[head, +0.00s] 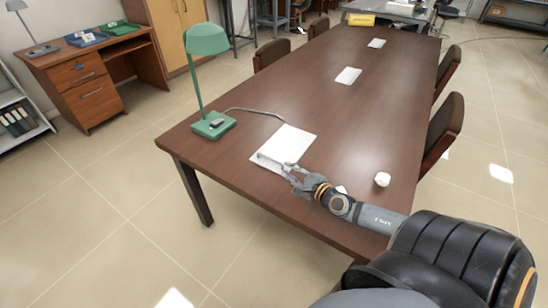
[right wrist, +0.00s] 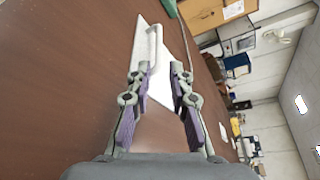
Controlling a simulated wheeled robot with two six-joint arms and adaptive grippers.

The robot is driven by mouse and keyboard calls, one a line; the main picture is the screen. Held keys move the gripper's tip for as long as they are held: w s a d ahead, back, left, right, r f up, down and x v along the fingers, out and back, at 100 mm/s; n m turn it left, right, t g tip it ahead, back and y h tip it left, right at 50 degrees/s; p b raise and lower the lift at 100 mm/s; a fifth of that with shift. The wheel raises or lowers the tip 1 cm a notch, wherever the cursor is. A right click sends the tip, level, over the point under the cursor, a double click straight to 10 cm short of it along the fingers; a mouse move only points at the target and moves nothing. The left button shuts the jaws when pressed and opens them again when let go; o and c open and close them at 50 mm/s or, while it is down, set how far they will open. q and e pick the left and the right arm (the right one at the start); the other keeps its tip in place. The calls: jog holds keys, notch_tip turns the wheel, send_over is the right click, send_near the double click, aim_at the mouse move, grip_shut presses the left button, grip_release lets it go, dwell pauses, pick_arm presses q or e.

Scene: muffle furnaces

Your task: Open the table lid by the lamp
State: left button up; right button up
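The white table lid (head: 288,143) lies in the brown table top, just right of the green lamp (head: 208,55). A pale raised strip runs along its near edge. In the head view my right gripper (head: 290,174) is at this near edge. In the right wrist view the fingers (right wrist: 160,72) are apart, with the white lid (right wrist: 143,45) and its pale strip showing between and beyond them. I cannot tell whether a finger touches the lid. My left gripper is not in view.
The long table (head: 330,105) has more white plates (head: 348,76) farther along it. A grey cable (head: 255,110) runs from the lamp to the lid. Chairs (head: 443,130) line the table's right side.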

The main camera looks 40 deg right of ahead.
aim_at(273, 159)
jog(key=x, duration=0.4)
jog(key=shift+d+f, duration=0.1)
jog(key=shift+d, duration=0.1)
jog(key=x, duration=0.5)
jog(key=shift+w+a+f, duration=0.1)
jog(key=shift+w, duration=0.05)
jog(key=shift+w+f, duration=0.1)
jog(key=shift+w, duration=0.2)
jog(key=shift+s, duration=0.1)
grip_shut()
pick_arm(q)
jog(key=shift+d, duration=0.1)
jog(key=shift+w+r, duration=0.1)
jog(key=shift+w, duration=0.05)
